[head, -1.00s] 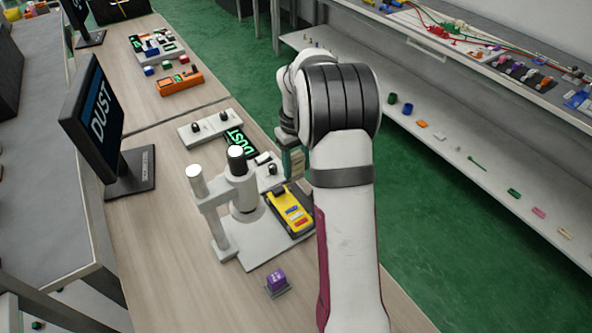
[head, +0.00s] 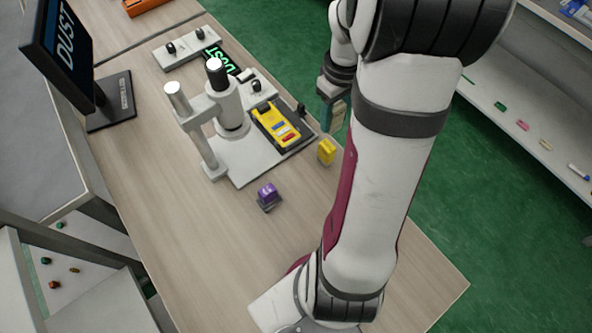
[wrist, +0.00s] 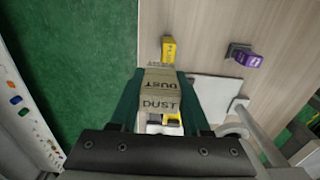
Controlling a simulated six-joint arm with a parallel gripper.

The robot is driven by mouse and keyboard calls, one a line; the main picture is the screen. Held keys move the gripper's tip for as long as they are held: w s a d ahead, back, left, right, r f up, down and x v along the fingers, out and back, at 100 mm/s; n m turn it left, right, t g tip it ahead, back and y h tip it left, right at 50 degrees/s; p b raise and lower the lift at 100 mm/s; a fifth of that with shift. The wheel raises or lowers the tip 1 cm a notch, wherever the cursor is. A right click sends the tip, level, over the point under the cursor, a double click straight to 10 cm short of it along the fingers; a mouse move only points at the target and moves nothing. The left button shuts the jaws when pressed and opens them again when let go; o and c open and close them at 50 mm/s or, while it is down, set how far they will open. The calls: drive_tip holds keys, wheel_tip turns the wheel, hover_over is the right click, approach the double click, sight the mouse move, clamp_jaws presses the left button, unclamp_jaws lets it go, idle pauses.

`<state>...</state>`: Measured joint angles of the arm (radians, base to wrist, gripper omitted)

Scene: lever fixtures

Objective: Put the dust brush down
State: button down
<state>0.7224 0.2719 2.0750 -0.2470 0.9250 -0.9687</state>
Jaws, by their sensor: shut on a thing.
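The dust brush (wrist: 160,92) is a tan block with DUST written on it. My gripper (wrist: 161,80) is shut on it, with a green finger on each side. In the head view, my gripper (head: 333,117) is at the right edge of the table, beyond the yellow block, and the tan brush (head: 339,116) shows partly between its fingers. My arm covers part of that area. I cannot tell the gap between brush and table.
A yellow block (head: 327,151) and a purple block (head: 267,193) stand on the wooden table (head: 225,240). A white stand (head: 231,118) has a yellow device (head: 274,124) on its base. A monitor (head: 65,45) reads DUST. The front table area is clear.

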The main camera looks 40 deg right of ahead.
drive_tip(key=s+a+f, duration=0.2)
drive_tip(key=s+a, duration=0.2)
drive_tip(key=s, duration=0.6)
drive_tip(key=w+a+f, duration=0.2)
drive_tip(key=w, duration=0.1)
drive_tip(key=w+a+f, duration=0.1)
drive_tip(key=w+f, duration=0.1)
drive_tip(key=w+a+f, duration=0.2)
drive_tip(key=w, duration=0.1)
drive_tip(key=shift+w+a, duration=0.35)
drive_tip(key=shift+w+a+f, duration=0.1)
drive_tip(key=shift+w+f, duration=0.05)
drive_tip(key=shift+f, duration=0.9)
drive_tip(key=shift+w+f, duration=0.1)
drive_tip(key=shift+f, duration=0.95)
drive_tip(key=shift+f, duration=0.1)
drive_tip(key=shift+c, duration=1.8)
unclamp_jaws()
